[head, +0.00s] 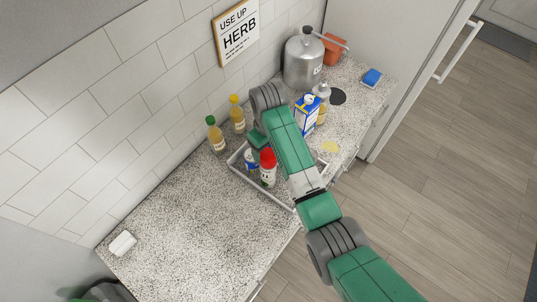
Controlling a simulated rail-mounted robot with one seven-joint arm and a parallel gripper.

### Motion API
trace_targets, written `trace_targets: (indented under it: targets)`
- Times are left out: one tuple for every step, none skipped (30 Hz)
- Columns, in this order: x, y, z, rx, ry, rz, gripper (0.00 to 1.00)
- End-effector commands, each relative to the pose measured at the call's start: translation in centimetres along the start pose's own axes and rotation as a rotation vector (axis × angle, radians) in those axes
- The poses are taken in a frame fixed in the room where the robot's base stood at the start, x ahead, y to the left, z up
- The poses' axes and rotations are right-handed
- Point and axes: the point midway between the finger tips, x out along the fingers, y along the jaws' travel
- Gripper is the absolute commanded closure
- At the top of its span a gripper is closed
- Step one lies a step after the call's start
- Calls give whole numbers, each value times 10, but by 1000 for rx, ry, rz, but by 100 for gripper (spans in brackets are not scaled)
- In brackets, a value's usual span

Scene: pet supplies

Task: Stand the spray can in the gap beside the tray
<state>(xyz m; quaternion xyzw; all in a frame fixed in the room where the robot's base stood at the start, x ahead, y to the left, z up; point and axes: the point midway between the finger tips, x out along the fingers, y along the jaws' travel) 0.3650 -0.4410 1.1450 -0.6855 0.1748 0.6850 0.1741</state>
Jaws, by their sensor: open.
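A white can or bottle with a red cap and dark label (268,178), which looks like the spray can, stands upright at the tray, partly beside my arm. The tray (236,171) is a pale, low-railed frame on the speckled counter; my arm crosses over its right part and hides it. A blue-and-white container (250,160) stands in the tray, left of the red-capped one. I cannot make out the gap. My arm reaches over the counter, with its wrist bent down just behind the red cap. My gripper's fingers are hidden.
Two yellow bottles, one green-capped (215,138) and one yellow-capped (237,115), stand by the wall. A blue-and-white carton (307,115), a metal canister (303,60) and a blue sponge (372,77) are farther back. The near counter (190,225) is mostly clear, with a white block (122,244).

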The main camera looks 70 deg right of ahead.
Motion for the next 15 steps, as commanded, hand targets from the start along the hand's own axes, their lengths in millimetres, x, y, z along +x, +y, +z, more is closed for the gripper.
trace_targets:
  targets:
    - [-12, 0, -1, -1, 4, 1, 28]
    - [-19, 0, -1, -1, 5, 1, 28]
    - [-27, 0, -1, 0, 3, 1, 28]
    - [-33, 0, -1, 0, 3, 0, 28]
    - [-38, 0, -1, 0, 2, 0, 28]
    - [-44, 0, -1, 0, 2, 0, 28]
    - [-48, 0, -1, 0, 2, 1, 28]
    - [-51, 0, -1, 0, 2, 1, 28]
    - [-54, 0, 0, 0, 1, 0, 28]
    - [-56, 0, 0, 0, 0, 0, 28]
    - [-57, 0, 0, 0, -1, 0, 28]
    - [-58, 0, 0, 0, -1, 0, 28]
    - [-59, 0, 0, 0, -1, 0, 28]
    - [-59, 0, 0, 0, -1, 0, 28]
    - [-59, 0, 0, 0, -1, 0, 28]
